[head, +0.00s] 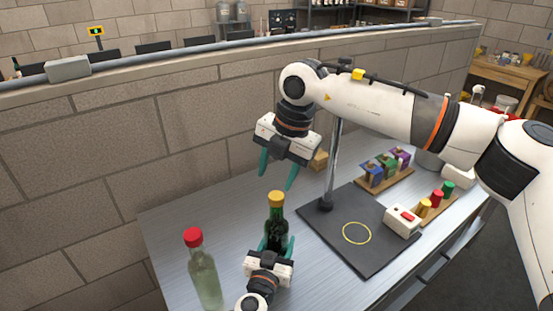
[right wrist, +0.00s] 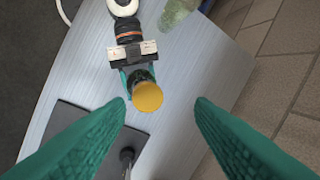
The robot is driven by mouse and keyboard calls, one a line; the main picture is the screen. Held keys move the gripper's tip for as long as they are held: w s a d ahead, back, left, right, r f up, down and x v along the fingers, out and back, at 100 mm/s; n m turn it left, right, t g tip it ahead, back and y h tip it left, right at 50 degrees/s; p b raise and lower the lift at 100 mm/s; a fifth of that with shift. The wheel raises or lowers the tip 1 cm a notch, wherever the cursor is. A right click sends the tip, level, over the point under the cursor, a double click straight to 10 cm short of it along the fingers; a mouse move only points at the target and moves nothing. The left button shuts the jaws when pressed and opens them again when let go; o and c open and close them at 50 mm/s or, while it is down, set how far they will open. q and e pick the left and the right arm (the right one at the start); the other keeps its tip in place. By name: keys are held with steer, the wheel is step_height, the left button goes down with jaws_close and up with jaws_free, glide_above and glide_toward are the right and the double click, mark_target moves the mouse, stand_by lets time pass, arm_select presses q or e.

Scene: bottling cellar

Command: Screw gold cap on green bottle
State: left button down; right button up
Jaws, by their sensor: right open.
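The green bottle (head: 277,230) stands upright on the table, with the gold cap (head: 276,199) on its mouth. How tightly the cap sits cannot be told. In the right wrist view the gold cap (right wrist: 147,97) hides most of the bottle. My left gripper (head: 276,247) is closed around the bottle's body, one teal finger on each side. My right gripper (head: 278,173) is open and empty above the cap, fingers pointing down. In the right wrist view the cap lies between the right fingertips (right wrist: 160,104), nearer the left one, and below them.
A clear bottle with a red cap (head: 204,275) stands left of the green bottle. A black mat (head: 375,255) with a yellow ring and a metal post (head: 333,165) lies to the right. Wooden racks with coloured pieces (head: 385,170) stand farther right. A block wall (head: 200,130) backs the table.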

mark_target(277, 195)
steer(key=n, duration=0.4)
steer(key=shift+r, duration=0.15)
steer(key=n, duration=0.3)
steer(key=shift+r+n+h, duration=0.15)
steer(key=shift+n+h, duration=0.25)
steer(key=n, duration=0.5)
steer(key=shift+a+r+n+h, duration=0.1)
steer(key=shift+r+n+h, duration=0.2)
steer(key=shift+n, duration=0.1)
steer(key=n, duration=0.5)
steer(key=shift+r+n+h, duration=0.3)
steer(key=n, duration=0.4)
steer(key=r+n, duration=0.1)
steer(key=n, duration=0.1)
steer(key=shift+g+h, duration=0.3)
steer(key=shift+f, duration=0.1)
steer(key=shift+f, duration=4)
